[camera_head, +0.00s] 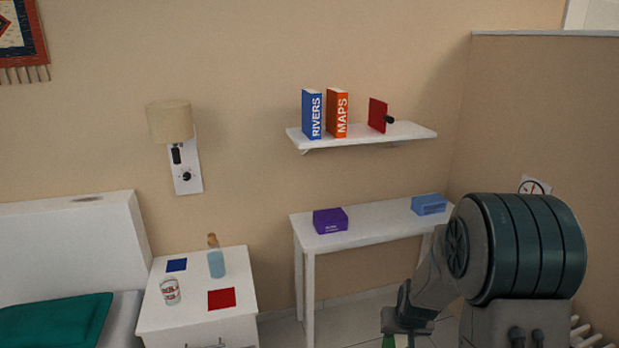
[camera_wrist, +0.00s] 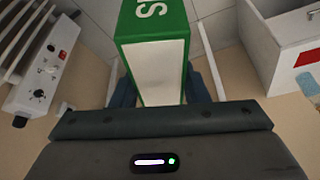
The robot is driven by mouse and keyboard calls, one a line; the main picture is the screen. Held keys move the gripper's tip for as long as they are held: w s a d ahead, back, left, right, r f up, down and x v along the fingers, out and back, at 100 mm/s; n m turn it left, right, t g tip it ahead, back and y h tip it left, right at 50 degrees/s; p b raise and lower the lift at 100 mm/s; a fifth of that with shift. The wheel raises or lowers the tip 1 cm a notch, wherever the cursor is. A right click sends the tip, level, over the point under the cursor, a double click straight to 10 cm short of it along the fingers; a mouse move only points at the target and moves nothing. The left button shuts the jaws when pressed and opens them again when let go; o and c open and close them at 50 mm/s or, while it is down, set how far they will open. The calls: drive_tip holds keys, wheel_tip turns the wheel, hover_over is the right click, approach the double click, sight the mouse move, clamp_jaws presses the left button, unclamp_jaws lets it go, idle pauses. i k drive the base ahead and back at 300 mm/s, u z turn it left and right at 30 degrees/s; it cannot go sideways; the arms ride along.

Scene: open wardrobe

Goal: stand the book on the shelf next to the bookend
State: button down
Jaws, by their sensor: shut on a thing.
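My gripper (camera_head: 403,322) is low at the bottom of the head view, in front of the desk and well below the shelf. It is shut on a green book (camera_wrist: 156,73), with a dark finger on each side. The book's white page edge faces the wrist camera, and part of its white lettering shows. In the head view only a sliver of green shows below the gripper. The white wall shelf (camera_head: 406,133) holds a blue RIVERS book (camera_head: 312,114) and an orange MAPS book (camera_head: 337,113), both upright. The red bookend (camera_head: 376,114) with a black knob stands right of them, across a gap.
A white desk (camera_head: 375,221) under the shelf carries a purple box (camera_head: 330,220) and a blue container (camera_head: 429,204). A nightstand (camera_head: 160,322) with a bottle (camera_head: 216,262) and glass (camera_head: 170,290) stands left. A partition (camera_head: 545,110) rises right of the shelf.

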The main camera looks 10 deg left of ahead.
sight(359, 133)
drive_tip(key=u, duration=0.15)
drive_tip(key=i, duration=1.65)
